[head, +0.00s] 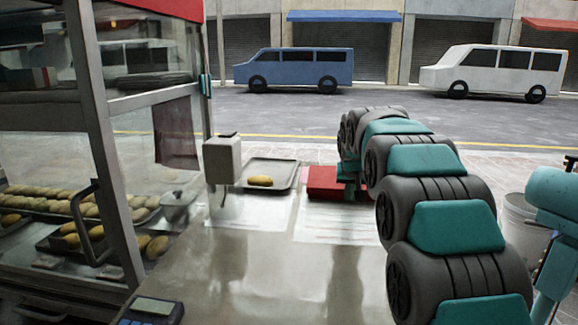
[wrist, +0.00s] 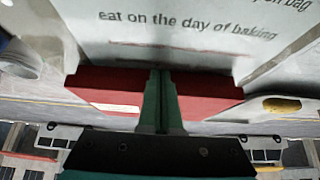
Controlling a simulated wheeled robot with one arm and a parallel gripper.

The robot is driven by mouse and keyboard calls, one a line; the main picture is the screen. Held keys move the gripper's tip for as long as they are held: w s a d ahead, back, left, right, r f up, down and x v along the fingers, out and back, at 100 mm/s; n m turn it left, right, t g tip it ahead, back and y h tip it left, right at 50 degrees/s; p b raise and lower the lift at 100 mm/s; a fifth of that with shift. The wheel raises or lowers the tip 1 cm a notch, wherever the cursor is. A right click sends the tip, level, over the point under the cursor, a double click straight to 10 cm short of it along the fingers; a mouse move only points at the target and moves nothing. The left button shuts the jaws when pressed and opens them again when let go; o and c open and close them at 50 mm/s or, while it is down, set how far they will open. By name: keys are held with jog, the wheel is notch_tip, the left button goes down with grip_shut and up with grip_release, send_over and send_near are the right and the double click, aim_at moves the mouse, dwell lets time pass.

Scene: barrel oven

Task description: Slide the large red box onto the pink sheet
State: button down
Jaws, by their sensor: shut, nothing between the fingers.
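The large red box (head: 322,183) lies flat on the counter at the far end of a printed sheet (head: 335,226). It also shows in the wrist view (wrist: 100,88), on both sides of my fingers, with a pale label. My gripper (head: 349,181) is at the box's right part in the head view. In the wrist view my gripper (wrist: 160,75) is shut and empty, its fingers overlapping the middle of the box. I cannot tell whether they touch it. The printed sheet looks pale; a second pale sheet (head: 248,212) lies to its left. I cannot tell which is pink.
A metal tray (head: 282,179) with a bun stands left of the box. A grey dispenser (head: 222,160) and the glass oven case are further left. A bucket (head: 520,220) is at the right.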

jog(key=shift+w, duration=0.3)
jog(key=shift+w+r, duration=0.1)
jog(key=shift+w, duration=0.05)
jog(key=shift+w+d+p, duration=0.2)
jog(key=shift+w+p, duration=0.35)
jog(key=shift+w, duration=0.35)
jog(key=shift+w+d+r+p, duration=0.15)
jog(key=shift+w+p, duration=0.25)
jog(key=shift+w, duration=0.4)
